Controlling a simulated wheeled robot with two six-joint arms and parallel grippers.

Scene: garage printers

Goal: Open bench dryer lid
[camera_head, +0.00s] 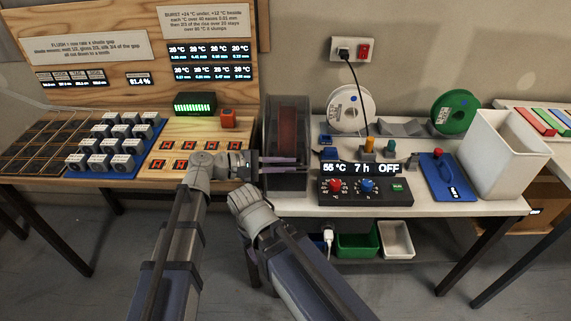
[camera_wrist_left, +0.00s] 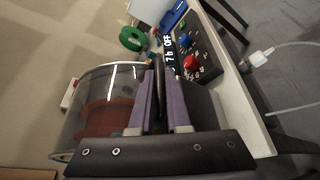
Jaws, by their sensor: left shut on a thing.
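The bench dryer (camera_head: 301,118) has a smoky, see-through lid (camera_wrist_left: 112,82) with a red-brown spool (camera_head: 288,128) inside. It stands at the left end of the white bench. My left gripper (camera_head: 297,160) reaches in from the left across the dryer's front. In the left wrist view, its purple fingers (camera_wrist_left: 163,90) are shut on a dark bar, which looks like the lid handle. The fingers hide part of it. I cannot tell whether the lid is slightly raised.
The dryer's control panel (camera_head: 366,187) reads 55 °C, 7 h, OFF. White (camera_head: 349,108) and green (camera_head: 455,112) spools stand behind it, and a white bin (camera_head: 505,148) is at right. A wooden bench with a tray of grey blocks (camera_head: 112,143) is at left.

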